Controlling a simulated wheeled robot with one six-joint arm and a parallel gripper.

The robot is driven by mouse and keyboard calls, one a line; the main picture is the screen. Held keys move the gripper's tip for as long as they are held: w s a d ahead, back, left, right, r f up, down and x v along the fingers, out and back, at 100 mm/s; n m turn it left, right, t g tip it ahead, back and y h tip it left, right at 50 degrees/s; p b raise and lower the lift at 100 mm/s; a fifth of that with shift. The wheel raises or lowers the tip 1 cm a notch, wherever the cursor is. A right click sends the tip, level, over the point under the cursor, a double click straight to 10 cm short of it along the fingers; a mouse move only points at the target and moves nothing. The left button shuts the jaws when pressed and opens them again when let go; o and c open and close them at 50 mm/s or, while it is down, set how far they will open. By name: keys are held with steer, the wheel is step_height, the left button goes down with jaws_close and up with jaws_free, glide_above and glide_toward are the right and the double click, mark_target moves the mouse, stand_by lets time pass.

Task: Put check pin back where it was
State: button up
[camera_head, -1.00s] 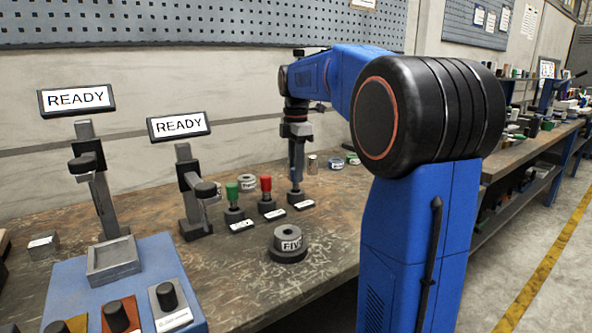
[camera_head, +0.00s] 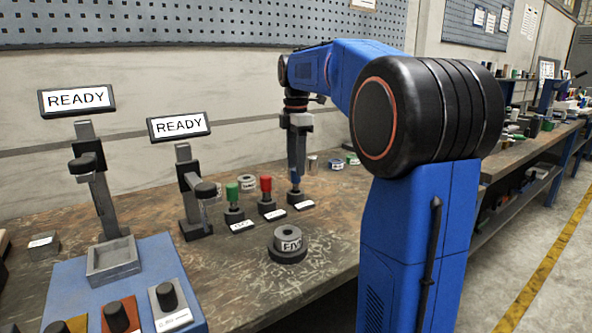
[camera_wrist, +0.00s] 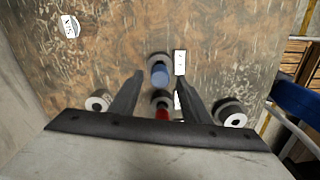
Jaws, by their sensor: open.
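A blue pin (camera_wrist: 160,75) stands in a small dark round base in the wrist view. It also shows in the head view (camera_head: 296,184), right below my gripper (camera_head: 297,165). In the wrist view my gripper (camera_wrist: 161,76) is open, with one finger on each side of the blue pin and a gap on both sides. The pin looks upright. A red pin (camera_head: 266,188) and a green pin (camera_head: 232,196) stand in like bases in a row to its left. Small white labels lie in front of the bases; I cannot read which one names the check pin.
A grey ring-shaped part (camera_head: 288,245) stands in front of the row. Two stands with READY screens (camera_head: 180,124) are to the left, behind a blue panel with knobs (camera_head: 70,290). Small cylinders (camera_head: 336,164) stand right of my gripper. The table's front is mostly clear.

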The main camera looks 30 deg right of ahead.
step_height(320, 180, up, 10)
steer(key=shift+f, duration=0.25)
stand_by(0.6)
